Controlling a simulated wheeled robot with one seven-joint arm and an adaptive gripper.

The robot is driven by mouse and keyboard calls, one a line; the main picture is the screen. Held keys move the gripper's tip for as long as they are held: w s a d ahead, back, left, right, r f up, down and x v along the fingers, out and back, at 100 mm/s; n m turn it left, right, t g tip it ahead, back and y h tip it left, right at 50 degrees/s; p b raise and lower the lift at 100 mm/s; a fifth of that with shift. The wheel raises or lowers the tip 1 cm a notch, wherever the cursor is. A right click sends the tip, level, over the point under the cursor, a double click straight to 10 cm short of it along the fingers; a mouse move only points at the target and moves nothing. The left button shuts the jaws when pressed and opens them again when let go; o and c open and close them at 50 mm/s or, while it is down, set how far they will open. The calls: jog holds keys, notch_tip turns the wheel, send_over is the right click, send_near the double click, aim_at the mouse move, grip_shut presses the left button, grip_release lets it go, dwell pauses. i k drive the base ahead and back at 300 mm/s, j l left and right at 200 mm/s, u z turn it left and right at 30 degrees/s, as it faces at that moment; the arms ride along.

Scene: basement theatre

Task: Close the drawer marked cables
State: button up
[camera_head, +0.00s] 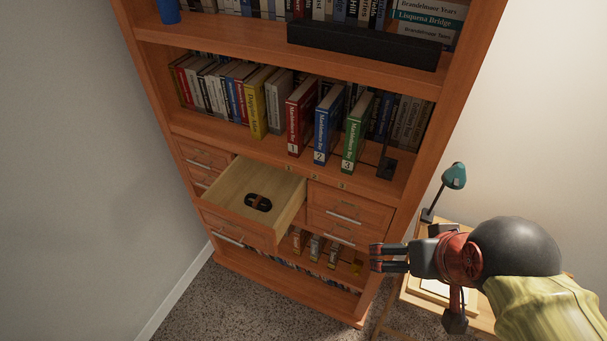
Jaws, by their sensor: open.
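One drawer (245,229) of the wooden bookcase stands pulled out, left of the middle. Its light wood inside shows a small dark coiled item with a brown band (258,202), which looks like a cable. No label on the drawer front can be read from here. My gripper (376,257) is open and empty, to the right of the open drawer and apart from it, in front of the bookcase's right edge. It points left.
Closed drawers (348,211) with silver handles sit right of the open one. Books fill the shelves above, with numbered red, blue and green volumes (326,122) jutting forward. A small side table with a teal lamp (453,177) stands at right. Carpet (225,300) in front is clear.

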aim_at(223, 209)
jog(key=j+u, duration=0.2)
jog(key=u, duration=1)
